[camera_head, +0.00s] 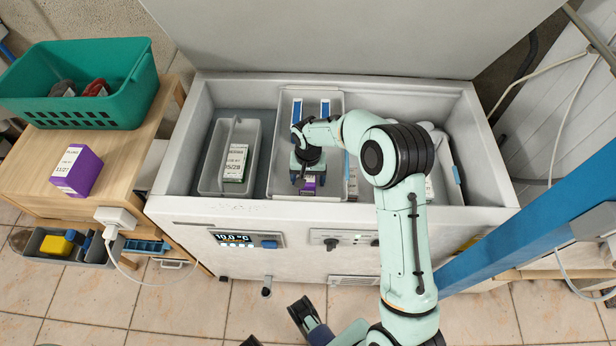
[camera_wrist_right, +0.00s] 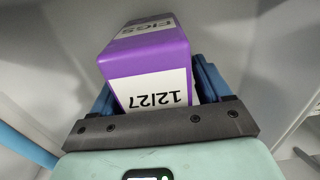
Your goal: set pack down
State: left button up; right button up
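A purple pack (camera_wrist_right: 150,55) with a white label reading FIGS and 12/27 sits between the blue fingers of my right gripper (camera_wrist_right: 155,92), which is shut on it. In the head view, my right gripper (camera_head: 308,178) reaches down into the middle grey bin (camera_head: 281,135) of the open chest, and the pack (camera_head: 309,181) shows only as a small purple patch. Whether the pack touches the bin floor is hidden. My left gripper (camera_head: 275,325) is low at the bottom edge, outside the chest, its fingers apart and empty.
The left bin (camera_head: 212,160) holds a white-and-green pack (camera_head: 236,162). Blue-and-white packs (camera_head: 297,108) stand at the back of the middle bin. Another purple pack (camera_head: 77,170) and a green basket (camera_head: 85,80) are on the wooden cabinet (camera_head: 125,155). The raised lid (camera_head: 350,35) is behind.

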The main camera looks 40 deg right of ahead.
notch_tip(320, 180, up, 12)
jog(key=shift+f+p, duration=0.1)
jog(key=shift+p, duration=0.85)
jog(key=shift+r, duration=0.35)
